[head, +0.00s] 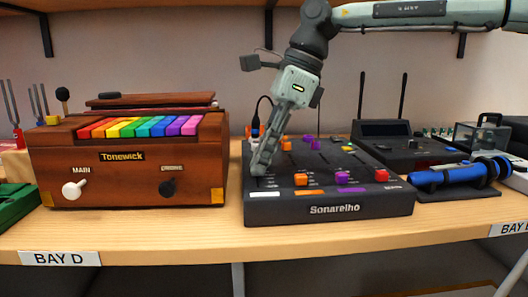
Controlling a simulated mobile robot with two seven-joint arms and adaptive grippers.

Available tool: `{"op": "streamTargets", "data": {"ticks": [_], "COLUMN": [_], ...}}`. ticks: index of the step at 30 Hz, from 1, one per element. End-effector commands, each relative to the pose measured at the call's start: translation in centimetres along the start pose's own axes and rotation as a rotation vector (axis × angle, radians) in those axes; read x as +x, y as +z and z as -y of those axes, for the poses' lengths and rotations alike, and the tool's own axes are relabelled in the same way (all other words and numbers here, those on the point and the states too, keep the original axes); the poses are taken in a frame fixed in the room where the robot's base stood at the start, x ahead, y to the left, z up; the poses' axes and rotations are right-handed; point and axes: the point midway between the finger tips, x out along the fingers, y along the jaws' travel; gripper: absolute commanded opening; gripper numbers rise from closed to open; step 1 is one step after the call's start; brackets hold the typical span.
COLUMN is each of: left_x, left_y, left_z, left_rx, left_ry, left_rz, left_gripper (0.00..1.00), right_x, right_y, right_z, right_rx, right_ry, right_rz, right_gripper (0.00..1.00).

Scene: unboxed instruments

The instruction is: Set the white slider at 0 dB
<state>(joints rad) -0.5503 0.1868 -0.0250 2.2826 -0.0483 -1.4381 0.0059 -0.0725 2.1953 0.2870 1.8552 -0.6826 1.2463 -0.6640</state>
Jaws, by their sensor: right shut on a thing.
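The dark Sonarelho mixer (332,208) stands on the shelf in the middle of the head view. Its leftmost channel has a white strip (265,194) at the front edge. My right gripper (261,166) reaches down onto that channel, fingers low near the panel's left side. It is shut on what appears to be the white slider's cap, which the fingers hide. The slider's exact position and the dB marks cannot be read. My left gripper is not in view.
The wooden Tonewick box (128,178) stands close on the left. A dark device with two antennas (384,130) and a blue cylinder (440,176) are at right. The shelf's front strip is clear.

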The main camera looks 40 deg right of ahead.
Motion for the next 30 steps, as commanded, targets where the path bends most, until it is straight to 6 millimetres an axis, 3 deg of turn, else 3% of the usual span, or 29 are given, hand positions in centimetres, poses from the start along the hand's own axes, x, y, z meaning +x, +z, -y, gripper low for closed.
{"op": "streamTargets", "data": {"ticks": [8, 9, 14, 24, 30], "left_x": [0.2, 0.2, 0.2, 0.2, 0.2], "left_y": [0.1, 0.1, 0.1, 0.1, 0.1], "left_z": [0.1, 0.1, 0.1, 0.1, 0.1], "left_rx": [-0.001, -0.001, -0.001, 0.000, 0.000], "left_ry": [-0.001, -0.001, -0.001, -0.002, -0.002], "left_rz": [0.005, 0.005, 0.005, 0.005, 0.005], "left_gripper": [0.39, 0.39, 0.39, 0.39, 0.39], "right_x": [-0.1, -0.1, 0.0, -0.2, -3.0], "right_y": [0.0, 0.0, 0.0, 0.0, 0.1], "right_z": [0.3, 0.2, 0.2, 0.2, 0.3], "right_rx": [-0.002, -0.002, -0.001, -0.001, -0.001], "right_ry": [-0.004, -0.004, -0.003, -0.003, -0.006], "right_rz": [0.002, 0.002, 0.002, 0.002, 0.004], "right_gripper": [0.00, 0.14, 0.34, 0.34, 0.34]}}
